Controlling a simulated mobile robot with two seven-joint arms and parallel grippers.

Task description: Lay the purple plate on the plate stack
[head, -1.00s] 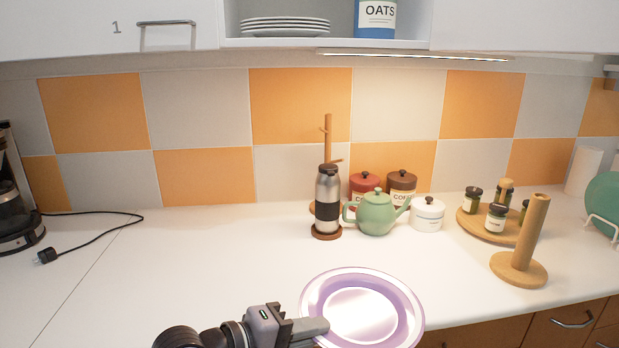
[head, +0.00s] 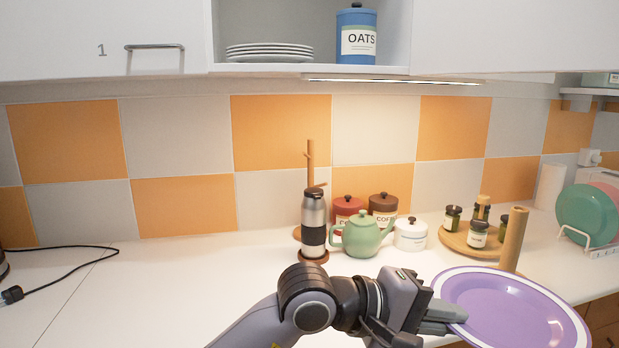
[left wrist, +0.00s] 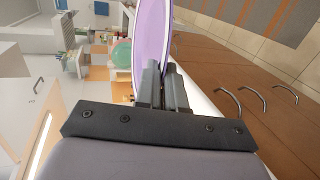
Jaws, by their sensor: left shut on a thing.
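The purple plate (head: 505,308) has a white ring near its rim and is at the lower right of the head view. My left gripper (head: 452,311) is shut on its left edge and holds it up in front of the counter, roughly level. The plate also shows edge-on between the fingers in the left wrist view (left wrist: 153,45). The plate stack (head: 270,52) is several white plates on the open shelf of the upper cabinet, left of the blue oats canister (head: 357,36). My right gripper is not in view.
On the counter stand a steel flask (head: 313,225), a green teapot (head: 362,234), a white sugar pot (head: 410,234), a round tray of jars (head: 470,248) and a wooden holder (head: 513,240). A rack with a green plate (head: 586,214) is at right. The left counter is mostly clear.

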